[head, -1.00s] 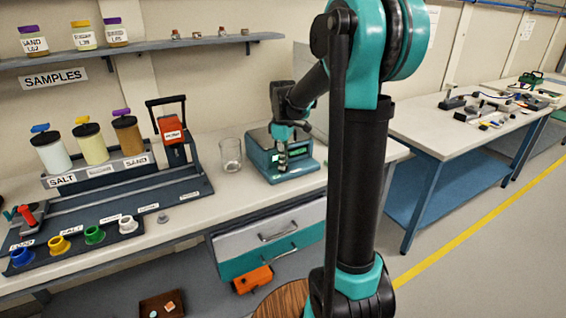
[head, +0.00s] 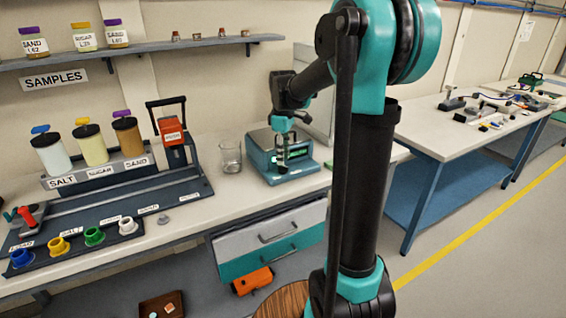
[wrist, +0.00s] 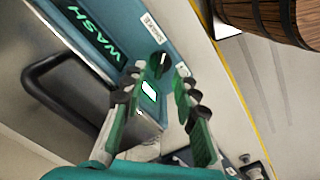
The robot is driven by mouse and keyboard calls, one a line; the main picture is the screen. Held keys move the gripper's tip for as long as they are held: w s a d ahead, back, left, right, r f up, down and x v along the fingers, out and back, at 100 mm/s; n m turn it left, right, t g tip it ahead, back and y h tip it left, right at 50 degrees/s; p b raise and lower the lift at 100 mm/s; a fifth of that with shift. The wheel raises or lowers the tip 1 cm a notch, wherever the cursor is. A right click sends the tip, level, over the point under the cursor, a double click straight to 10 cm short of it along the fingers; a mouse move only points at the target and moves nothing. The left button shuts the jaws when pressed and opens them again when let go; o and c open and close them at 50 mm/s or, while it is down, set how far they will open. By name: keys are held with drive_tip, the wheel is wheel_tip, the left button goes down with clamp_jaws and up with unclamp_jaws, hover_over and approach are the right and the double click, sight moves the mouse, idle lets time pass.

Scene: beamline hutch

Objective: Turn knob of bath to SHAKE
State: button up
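The bath (head: 262,158) is a teal box on the bench in the head view, with a small green display partly behind my gripper (head: 282,162). In the wrist view the teal front of the bath (wrist: 185,38) shows a green display reading WASH (wrist: 92,30) and a white label (wrist: 150,22) that appears to read SHAKE. The dark knob (wrist: 157,62) has a light pointer mark. My gripper (wrist: 158,75) has its two fingers apart, with the knob showing in the gap near the tips. I cannot tell whether either finger touches it.
A glass beaker (head: 230,156) stands left of the bath. A second bench (head: 430,140) stands at right.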

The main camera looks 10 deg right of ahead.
wheel_tip(320, 180, up, 9)
drive_tip(key=shift+f, duration=0.2)
idle(0.3)
drive_tip(key=s+d+f+m+t, duration=0.1)
drive_tip(key=s+f+m+t, duration=0.1)
drive_tip(key=s+f+m, duration=0.4)
drive_tip(key=s+d+f+m+t, duration=0.2)
drive_tip(key=s+f+m, duration=0.3)
drive_tip(key=s+f, duration=1.1)
drive_tip(key=shift+s+d+m, duration=0.2)
drive_tip(key=shift+s+m, duration=0.2)
drive_tip(key=shift+s, duration=0.3)
